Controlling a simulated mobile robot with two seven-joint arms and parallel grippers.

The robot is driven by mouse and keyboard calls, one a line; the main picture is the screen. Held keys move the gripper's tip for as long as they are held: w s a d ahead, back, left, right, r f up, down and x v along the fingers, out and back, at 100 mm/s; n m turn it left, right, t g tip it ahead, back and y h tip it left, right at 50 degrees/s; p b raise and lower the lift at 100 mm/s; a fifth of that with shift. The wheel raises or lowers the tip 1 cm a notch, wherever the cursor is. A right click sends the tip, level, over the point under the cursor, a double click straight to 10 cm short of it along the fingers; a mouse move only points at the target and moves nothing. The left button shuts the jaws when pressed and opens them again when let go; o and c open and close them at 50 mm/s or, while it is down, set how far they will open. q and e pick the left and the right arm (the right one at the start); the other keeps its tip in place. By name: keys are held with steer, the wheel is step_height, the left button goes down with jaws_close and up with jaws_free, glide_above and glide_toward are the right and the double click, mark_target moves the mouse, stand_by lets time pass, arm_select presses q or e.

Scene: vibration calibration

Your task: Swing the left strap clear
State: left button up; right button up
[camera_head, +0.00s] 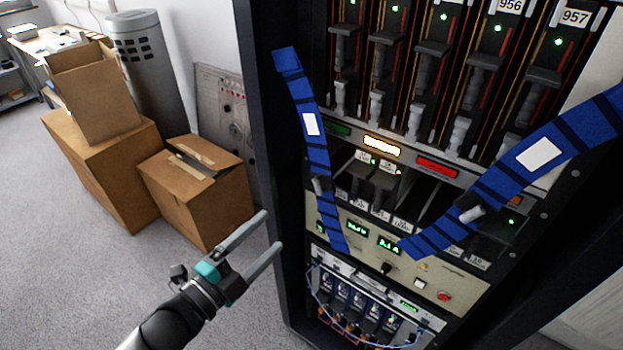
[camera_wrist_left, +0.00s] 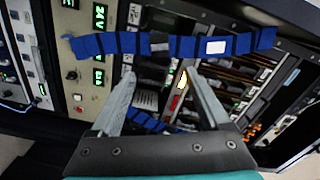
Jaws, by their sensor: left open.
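The left strap (camera_head: 317,155) is blue with dark bands and a white label. It hangs down the left side of the rack front, from the frame's upper left to the display panel. In the left wrist view the strap (camera_wrist_left: 110,43) runs across the top, beyond my fingertips. A grey peg or latch (camera_head: 320,184) shows at its lower part. The right strap (camera_head: 575,135) slants across the rack's right side; it is partly hidden by my gripper in the wrist view. My left gripper (camera_head: 272,230) is open and empty, left of the strap's lower end and apart from it. My right gripper is out of view.
The rack's dark side frame (camera_head: 265,120) stands near my left fingers. A panel with green displays (camera_head: 388,244) lies behind the straps' lower ends. Cardboard boxes (camera_head: 200,195) stand on the floor at the left. The carpet (camera_head: 90,290) in front is clear.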

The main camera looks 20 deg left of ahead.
mark_target(316, 189)
arm_select(q)
steer(key=x, duration=1.4)
steer(key=shift+w+d+f, duration=0.1)
steer(key=shift+w+d, duration=0.1)
steer(key=shift+w, duration=0.15)
jaws_close()
stand_by(1.0)
